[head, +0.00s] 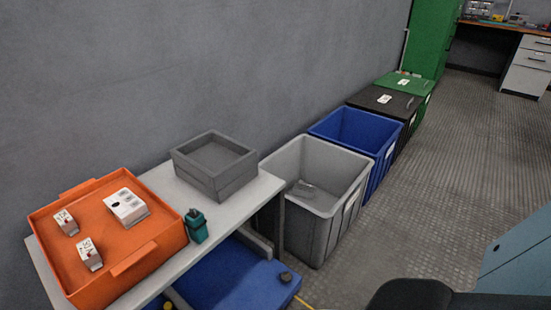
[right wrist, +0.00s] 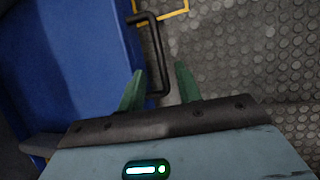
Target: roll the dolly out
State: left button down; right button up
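The dolly is a low blue platform (head: 240,280) partly under the grey table in the head view; the table hides much of it. In the right wrist view its blue deck (right wrist: 75,60) fills the left side. A black bar handle (right wrist: 158,62) stands out from its edge. My right gripper (right wrist: 159,70) has its two green fingers apart, one on each side of the handle bar. I cannot tell whether either finger touches it. My left gripper is in neither view.
The table (head: 235,208) carries an orange tray (head: 150,240) with small white boxes, a grey crate (head: 215,165) and a teal device (head: 197,226). Grey (head: 330,215), blue (head: 375,150), black and green bins line the wall. The floor (head: 450,170) to the right is clear.

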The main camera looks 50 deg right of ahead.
jog(key=b+x, duration=0.2)
jog(key=x, duration=0.3)
jog(key=shift+f+b, duration=0.15)
jog(key=shift+b, duration=0.15)
grip_shut()
